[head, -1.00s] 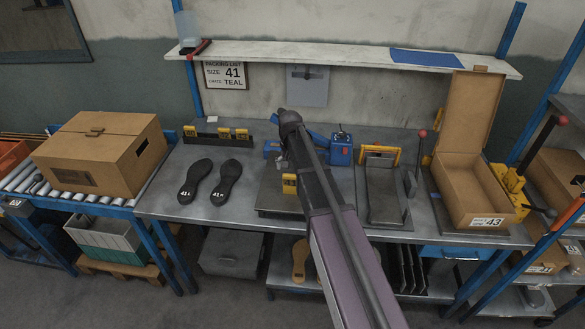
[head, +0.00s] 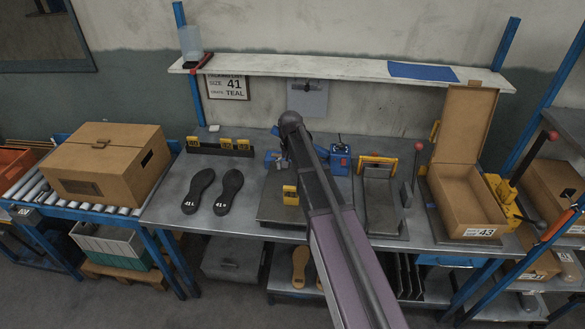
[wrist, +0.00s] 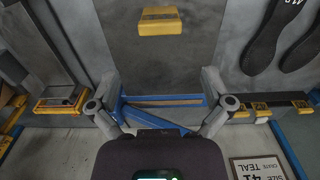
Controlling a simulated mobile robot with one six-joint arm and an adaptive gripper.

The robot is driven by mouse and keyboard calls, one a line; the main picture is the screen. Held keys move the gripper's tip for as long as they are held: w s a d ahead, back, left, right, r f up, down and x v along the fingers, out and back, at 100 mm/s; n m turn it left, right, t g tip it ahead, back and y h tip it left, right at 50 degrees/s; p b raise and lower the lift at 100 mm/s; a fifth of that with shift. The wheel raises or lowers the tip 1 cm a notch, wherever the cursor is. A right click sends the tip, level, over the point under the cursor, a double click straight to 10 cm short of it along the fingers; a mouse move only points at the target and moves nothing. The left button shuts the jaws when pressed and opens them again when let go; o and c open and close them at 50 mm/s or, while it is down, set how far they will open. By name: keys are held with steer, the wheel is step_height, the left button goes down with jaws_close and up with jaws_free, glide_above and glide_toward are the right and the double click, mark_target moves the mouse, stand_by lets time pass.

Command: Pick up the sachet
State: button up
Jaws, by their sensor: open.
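I cannot make out a sachet with certainty. A small white item (head: 214,128) at the back left of the bench, by the dark rack, is too small to identify. My gripper (wrist: 161,104) is open in the wrist view, its two fingers spread wide with nothing held between them. Between and beyond the fingers are a blue bar and a grey plate (wrist: 190,60) with a yellow block (wrist: 160,21). In the head view my arm reaches over the middle of the bench and hides the gripper's fingers.
Two black soles (head: 198,192) lie on the bench's left part. An open carton (head: 466,203) marked 43 stands at the right, beside a press with a yellow handle (head: 378,160). A closed carton (head: 105,165) sits on rollers at the left. A shelf (head: 340,70) runs above.

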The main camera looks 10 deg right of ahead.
steer(key=shift+s, duration=0.1)
stand_by(0.5)
steer(key=s+n, duration=0.3)
steer(key=s, duration=2)
steer(key=shift+s+d+n, duration=0.3)
steer(key=shift+d, duration=0.15)
steer(key=shift+f, duration=0.1)
step_height(320, 180, down, 5)
steer(key=b, duration=0.5)
steer(key=c, duration=0.6)
